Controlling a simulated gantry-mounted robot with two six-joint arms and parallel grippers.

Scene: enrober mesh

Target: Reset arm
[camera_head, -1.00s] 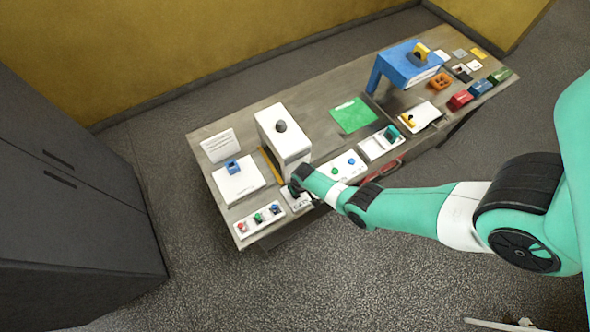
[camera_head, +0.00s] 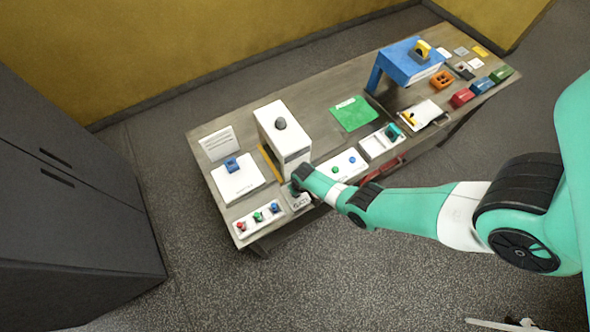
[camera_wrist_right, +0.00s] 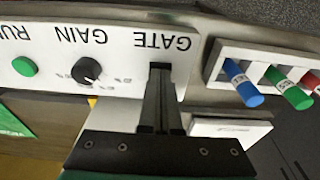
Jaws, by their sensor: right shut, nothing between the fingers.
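My right arm (camera_head: 400,210) comes in from the right in the head view and reaches the front edge of the workbench. My right gripper is shut and empty in the right wrist view (camera_wrist_right: 160,72). Its fingertips are over a white panel (camera_wrist_right: 120,50), at a dark spot beside the word GATE. I cannot tell whether they touch it. The same panel also bears a black GAIN knob (camera_wrist_right: 86,71) and a green RUN button (camera_wrist_right: 25,67). In the head view the arm's end partly hides the panel. My left gripper is not in view.
A white box (camera_head: 285,140) with a dark knob stands close behind the right wrist. A strip with red, green and blue switches (camera_head: 258,219) lies to its left. A blue stand (camera_head: 410,66) is farther right. Dark cabinets (camera_head: 60,190) stand at left; open floor lies in front.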

